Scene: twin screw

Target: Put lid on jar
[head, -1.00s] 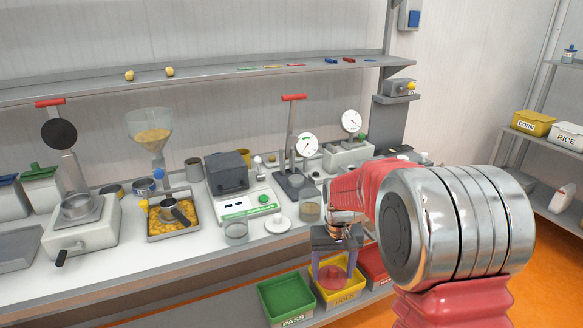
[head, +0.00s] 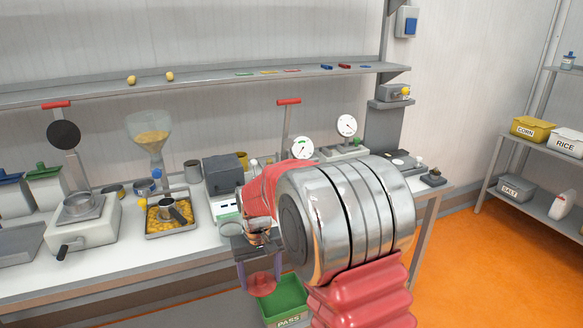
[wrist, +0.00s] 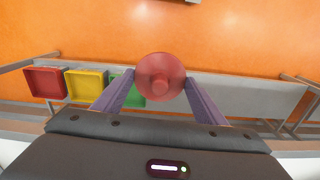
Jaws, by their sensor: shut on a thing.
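My gripper (head: 261,280) is shut on a round red lid (head: 263,288), held in the air in front of the bench's front edge. In the wrist view the lid (wrist: 160,76) sits between my two purple fingers, with a small raised knob at its middle. The second jar and the white disc seen on the bench before are hidden behind my arm.
The bench (head: 140,246) holds a hopper (head: 150,140), a pan of yellow grain (head: 170,220) and a dark grey box (head: 222,174). A green PASS bin (head: 288,298) sits low beside my gripper. Orange floor (head: 490,270) is clear at the right.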

